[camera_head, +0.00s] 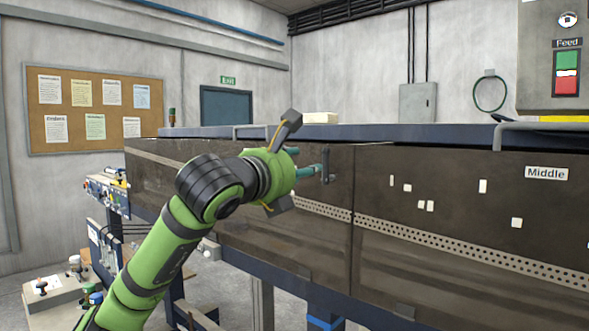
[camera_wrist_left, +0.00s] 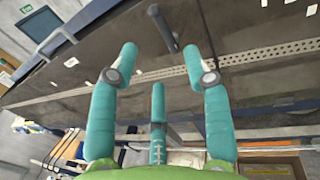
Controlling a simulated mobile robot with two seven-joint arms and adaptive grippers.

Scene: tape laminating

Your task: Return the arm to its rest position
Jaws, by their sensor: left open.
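My left arm comes in from the lower left of the head view, green with dark joints. Its gripper (camera_head: 310,171) is near a small dark handle (camera_head: 326,164) on the front of the brown machine panel (camera_head: 270,170). In the left wrist view the teal fingers of the gripper (camera_wrist_left: 160,68) are spread wide, with nothing between them. The handle (camera_wrist_left: 163,27) shows beyond the fingertips, at the top of that view. I cannot tell from the head view whether a finger touches it. My right gripper is not in view.
The long machine front runs across to the right, with a perforated strip (camera_head: 450,246) and a "Middle" label (camera_head: 547,173). A control box (camera_head: 555,60) with green and red buttons is at the upper right.

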